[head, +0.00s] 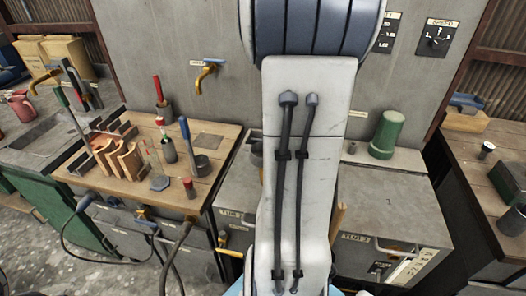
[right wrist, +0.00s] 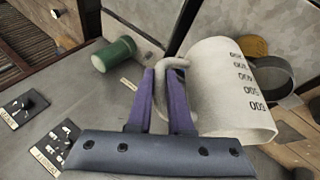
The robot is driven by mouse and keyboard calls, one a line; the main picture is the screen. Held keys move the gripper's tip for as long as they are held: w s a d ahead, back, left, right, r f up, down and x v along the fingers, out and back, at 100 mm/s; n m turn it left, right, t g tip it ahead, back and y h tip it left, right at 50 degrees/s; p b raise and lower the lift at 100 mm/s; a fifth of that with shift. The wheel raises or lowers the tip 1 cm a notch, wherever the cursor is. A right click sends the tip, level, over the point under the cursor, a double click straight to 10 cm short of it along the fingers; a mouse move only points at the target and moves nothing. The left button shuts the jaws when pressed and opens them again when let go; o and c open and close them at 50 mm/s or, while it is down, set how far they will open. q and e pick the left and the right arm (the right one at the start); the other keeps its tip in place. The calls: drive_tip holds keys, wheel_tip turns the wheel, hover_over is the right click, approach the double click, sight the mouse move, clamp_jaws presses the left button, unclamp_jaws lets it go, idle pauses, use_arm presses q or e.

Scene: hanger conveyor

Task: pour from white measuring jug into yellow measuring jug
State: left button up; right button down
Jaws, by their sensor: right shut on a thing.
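The white measuring jug (right wrist: 222,85) is at the right of the right wrist view, with dark scale numbers on its side. My right gripper (right wrist: 165,72) has its two purple fingers closed on the jug's pale handle (right wrist: 177,65). The jug is up close to the camera; its contents are hidden and its exact tilt is unclear. I cannot identify the yellow measuring jug in either view. In the head view, a large white arm link of mine blocks the middle and hides the held jug. My left gripper is not in view.
A green cylinder (head: 387,135) stands on the grey cabinet top; it also shows in the right wrist view (right wrist: 114,54). A wooden bench (head: 215,143) at left holds several tools and wooden blocks. Another bench (head: 500,165) is at right. A yellow tap (head: 208,75) sticks out from the wall.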

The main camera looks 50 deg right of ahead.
drive_tip(key=shift+r, duration=0.15)
idle(0.3)
drive_tip(key=shift+w+r+g+h+b, duration=0.2)
drive_tip(key=shift+g+h+b, duration=0.1)
drive_tip(key=shift+g+b, duration=0.15)
drive_tip(key=shift+r, duration=0.15)
drive_tip(key=shift+g+b, duration=0.25)
drive_tip(key=shift+b, duration=0.05)
drive_tip(key=shift+w+a+n+h, duration=0.15)
drive_tip(key=shift+w+n+h, duration=0.05)
drive_tip(key=shift+n+h, duration=0.1)
drive_tip(key=shift+r+g+b, duration=0.1)
drive_tip(key=shift+g+b, duration=0.2)
drive_tip(key=shift+r, duration=0.15)
